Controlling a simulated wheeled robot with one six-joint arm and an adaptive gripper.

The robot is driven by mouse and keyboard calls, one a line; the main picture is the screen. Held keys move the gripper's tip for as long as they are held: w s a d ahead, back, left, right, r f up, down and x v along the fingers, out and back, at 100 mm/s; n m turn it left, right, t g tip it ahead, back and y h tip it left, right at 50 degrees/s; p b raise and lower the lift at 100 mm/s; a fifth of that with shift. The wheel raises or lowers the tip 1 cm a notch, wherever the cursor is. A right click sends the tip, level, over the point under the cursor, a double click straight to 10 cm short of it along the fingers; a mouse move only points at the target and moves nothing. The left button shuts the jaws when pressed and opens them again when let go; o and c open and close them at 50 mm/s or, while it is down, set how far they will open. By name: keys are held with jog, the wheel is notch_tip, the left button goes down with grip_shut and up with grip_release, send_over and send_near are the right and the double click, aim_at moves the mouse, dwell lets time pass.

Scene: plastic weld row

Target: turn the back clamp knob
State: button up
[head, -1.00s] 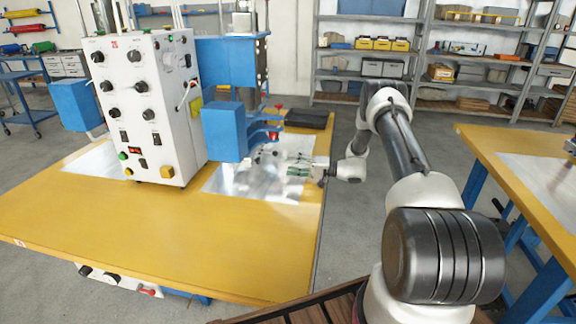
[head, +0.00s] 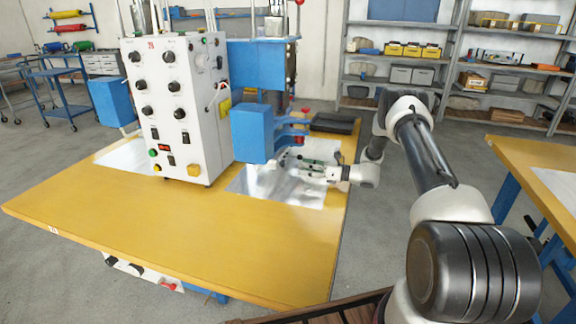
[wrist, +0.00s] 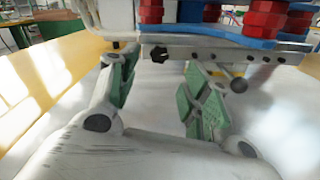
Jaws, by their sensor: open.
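A small black lobed knob (wrist: 158,54) is on a light metal bar (wrist: 200,50) on the welding machine in the wrist view. I cannot tell for sure whether it is the back clamp knob. My gripper (wrist: 160,72) is open, its green-padded fingers either side of the knob in the picture, with a gap around it. A grey round-ended part (wrist: 239,85) hangs below the bar, right of the right finger. In the head view my gripper (head: 305,164) is low over the metal plate, beside the machine's blue head (head: 252,133); the knob is not clear there.
Red cylinders (wrist: 262,20) on blue brackets stand above the bar. The white control box (head: 175,105) is left of the blue head. A dark flat object (head: 333,123) lies at the table's back right. The yellow table (head: 190,235) is clear in front.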

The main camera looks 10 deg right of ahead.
aim_at(282, 163)
jog(key=x, duration=0.7)
jog(key=shift+w+a, duration=0.15)
jog(key=shift+a, duration=0.15)
jog(key=c, duration=1.1)
jog(key=shift+o, duration=0.2)
jog(key=shift+n, duration=0.3)
jog(key=n, duration=0.9)
jog(key=shift+n, duration=2.4)
